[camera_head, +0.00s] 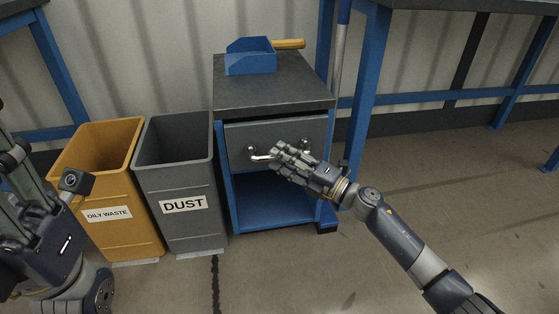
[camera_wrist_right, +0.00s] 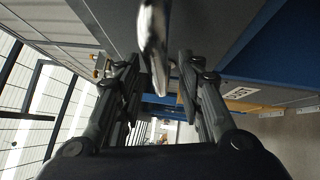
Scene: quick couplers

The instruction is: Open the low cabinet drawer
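The low cabinet (camera_head: 222,185) has a dark top, blue frame and one grey drawer (camera_head: 240,136) above an open blue shelf. The drawer front looks flush with the frame, so the drawer is shut. Its metal bar handle (camera_head: 259,158) is partly hidden by my right gripper (camera_head: 278,160), which is at the drawer front. In the right wrist view, the handle (camera_wrist_right: 152,45) lies between the two spread fingers of the right gripper (camera_wrist_right: 158,75), with gaps on both sides. My left gripper is at the left edge of the head view, mostly cut off.
A grey dust bin (camera_head: 177,180) stands close left of the cabinet, and a yellow oily waste bin (camera_head: 105,190) is left of that. A blue dustpan (camera_head: 250,62) and a wooden handle (camera_head: 289,44) lie on top. A blue bench leg (camera_head: 367,90) stands at right. Floor in front is free.

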